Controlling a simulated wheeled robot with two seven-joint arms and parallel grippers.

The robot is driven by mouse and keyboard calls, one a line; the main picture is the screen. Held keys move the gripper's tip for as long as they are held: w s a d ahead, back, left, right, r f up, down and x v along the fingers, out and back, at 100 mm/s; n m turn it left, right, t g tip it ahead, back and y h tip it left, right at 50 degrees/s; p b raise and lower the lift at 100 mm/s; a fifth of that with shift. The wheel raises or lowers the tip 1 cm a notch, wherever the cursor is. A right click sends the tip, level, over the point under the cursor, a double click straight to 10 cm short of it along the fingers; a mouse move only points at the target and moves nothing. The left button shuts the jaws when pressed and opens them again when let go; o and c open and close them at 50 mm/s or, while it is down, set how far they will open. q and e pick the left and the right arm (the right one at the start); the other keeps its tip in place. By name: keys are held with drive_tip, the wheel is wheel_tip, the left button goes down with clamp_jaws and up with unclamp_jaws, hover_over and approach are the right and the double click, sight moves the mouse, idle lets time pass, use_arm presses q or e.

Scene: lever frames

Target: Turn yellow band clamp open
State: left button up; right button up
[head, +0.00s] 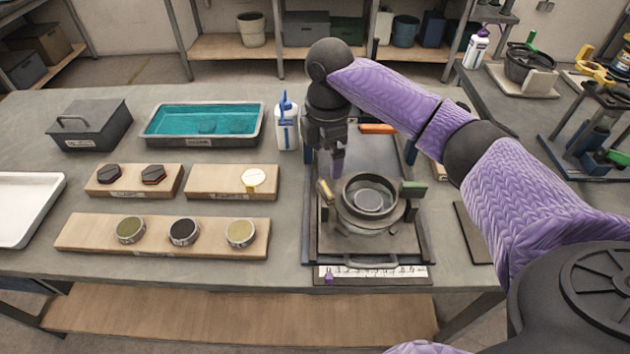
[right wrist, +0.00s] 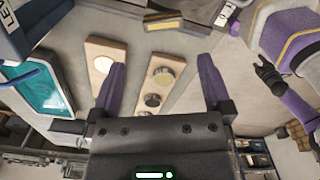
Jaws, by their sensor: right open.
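A round dark vessel (head: 369,200) stands in a dark lever frame at the table's front. A short yellow handle (head: 326,192), apparently the yellow band clamp, is at the vessel's left side. A green handle (head: 412,188) is at its right side. My right gripper (head: 337,168) points down behind and just above the yellow handle, apparently apart from it. In the right wrist view its two purple fingers (right wrist: 161,80) are spread with nothing between them. A yellow bar (right wrist: 164,25) shows beyond them there. My left gripper cannot be made out.
An orange handle (head: 378,128) lies behind the vessel. A white bottle (head: 286,125) stands left of my right gripper. Wooden boards (head: 160,236) with round pieces, a teal-filled tray (head: 204,122) and a dark lidded box (head: 90,125) are farther left.

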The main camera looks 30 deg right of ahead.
sight(325, 189)
drive_tip(key=f, duration=0.2)
drive_tip(key=f+b, duration=0.1)
drive_tip(key=f, duration=0.2)
drive_tip(key=f+b, duration=0.1)
drive_tip(key=f, duration=0.1)
drive_tip(key=shift+s+f, duration=0.25)
drive_tip(key=shift+f, duration=0.55)
use_arm(q)
drive_tip(key=shift+s+d+f, duration=0.2)
drive_tip(key=shift+s+f, duration=0.1)
drive_tip(key=shift+f, duration=0.3)
drive_tip(key=shift+s+d+f, duration=0.15)
drive_tip(key=shift+s+f, duration=0.15)
drive_tip(key=shift+f, duration=0.25)
drive_tip(key=shift+w, duration=0.1)
